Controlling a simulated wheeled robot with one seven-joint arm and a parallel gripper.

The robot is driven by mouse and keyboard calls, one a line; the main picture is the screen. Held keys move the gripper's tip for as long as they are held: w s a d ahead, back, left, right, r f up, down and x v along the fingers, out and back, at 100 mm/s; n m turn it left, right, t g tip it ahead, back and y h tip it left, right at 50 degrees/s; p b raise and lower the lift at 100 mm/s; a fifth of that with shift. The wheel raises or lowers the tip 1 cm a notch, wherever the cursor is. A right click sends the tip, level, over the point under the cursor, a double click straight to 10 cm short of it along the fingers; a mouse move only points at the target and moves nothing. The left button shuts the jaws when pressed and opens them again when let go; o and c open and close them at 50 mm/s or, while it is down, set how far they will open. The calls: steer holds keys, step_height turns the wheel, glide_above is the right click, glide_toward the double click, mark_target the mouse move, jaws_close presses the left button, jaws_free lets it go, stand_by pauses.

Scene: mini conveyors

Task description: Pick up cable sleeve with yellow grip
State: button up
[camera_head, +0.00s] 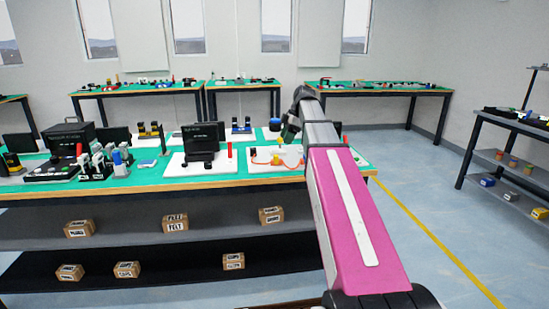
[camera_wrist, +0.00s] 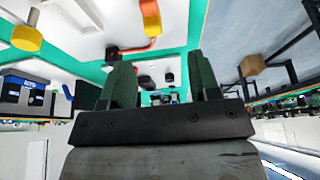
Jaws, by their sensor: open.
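An orange cable sleeve with a yellow grip (camera_wrist: 151,18) shows at the top of the wrist view, beyond my gripper's fingertips; its upper part is cut off by the frame. A black piece (camera_wrist: 112,53) is at one end of the orange sleeve. In the head view the orange sleeve (camera_head: 263,162) lies curved on a white board (camera_head: 257,171) on the near bench. My gripper (camera_wrist: 163,82) has two dark green fingers, spread apart with nothing between them. In the head view my gripper (camera_head: 291,131) is above the board, partly hidden by my arm.
A yellow knob-like piece (camera_wrist: 27,37) is at the upper left of the wrist view. Several boxes (camera_head: 175,222) sit on lower shelves.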

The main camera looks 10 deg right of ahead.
mark_target(277, 155)
steer(key=x, duration=0.7)
steer(key=w+x, duration=0.1)
steer(key=x, duration=0.2)
steer(key=shift+a+f, duration=0.25)
steer(key=shift+f, duration=0.05)
steer(key=c, duration=1)
